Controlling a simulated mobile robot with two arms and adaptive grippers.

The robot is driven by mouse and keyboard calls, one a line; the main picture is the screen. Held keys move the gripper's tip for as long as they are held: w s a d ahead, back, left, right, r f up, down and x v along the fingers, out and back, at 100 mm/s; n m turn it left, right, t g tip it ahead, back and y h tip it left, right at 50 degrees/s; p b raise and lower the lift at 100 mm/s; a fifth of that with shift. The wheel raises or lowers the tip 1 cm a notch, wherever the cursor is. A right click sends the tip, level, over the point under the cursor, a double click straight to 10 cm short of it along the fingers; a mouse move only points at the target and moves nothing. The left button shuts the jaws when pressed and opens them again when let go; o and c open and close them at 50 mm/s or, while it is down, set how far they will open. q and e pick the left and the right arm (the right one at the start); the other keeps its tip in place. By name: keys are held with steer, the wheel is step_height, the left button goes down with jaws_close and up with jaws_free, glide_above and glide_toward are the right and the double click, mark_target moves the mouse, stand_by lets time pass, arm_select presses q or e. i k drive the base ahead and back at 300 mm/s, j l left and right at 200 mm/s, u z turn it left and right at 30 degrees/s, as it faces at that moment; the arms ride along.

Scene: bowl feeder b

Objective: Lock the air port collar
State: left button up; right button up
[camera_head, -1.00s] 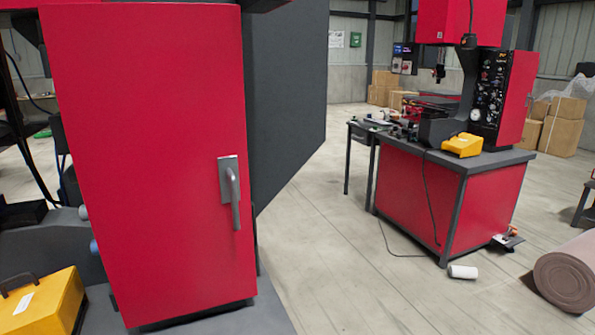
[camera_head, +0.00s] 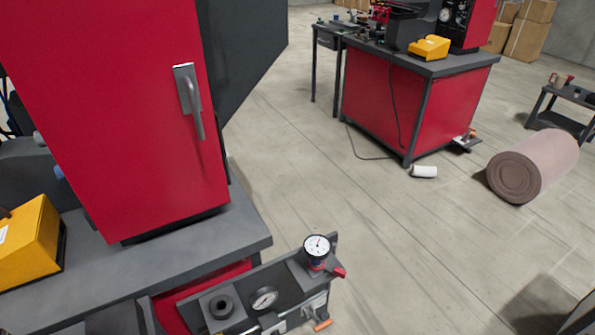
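A grey side shelf (camera_head: 282,282) with air fittings sticks out from the front of the near bench. On it I see a black round port with a collar-like ring (camera_head: 221,306) on a square block, a flat dial gauge (camera_head: 264,298) and an upright dial gauge (camera_head: 317,247). A red lever (camera_head: 339,272) sits beside the upright gauge, and an orange-tipped handle (camera_head: 322,325) is at the front edge. I cannot tell for certain which fitting is the air port collar or whether it is locked. Neither gripper shows.
A red cabinet (camera_head: 120,110) with a grey handle stands on the near bench (camera_head: 235,228), beside a yellow box (camera_head: 30,243). Across open floor stands another red bench (camera_head: 375,100). A brown roll (camera_head: 535,165) and a white cylinder (camera_head: 424,171) lie on the floor.

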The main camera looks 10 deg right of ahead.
mark_target(337, 270)
steer(key=i+l+u, duration=0.2)
steer(key=l, duration=0.2)
steer(key=i+l+u, duration=0.1)
steer(key=l+u, duration=0.15)
steer(key=l, duration=0.15)
steer(key=i+l+u, duration=0.2)
steer(key=l, duration=0.25)
steer(key=k, duration=0.1)
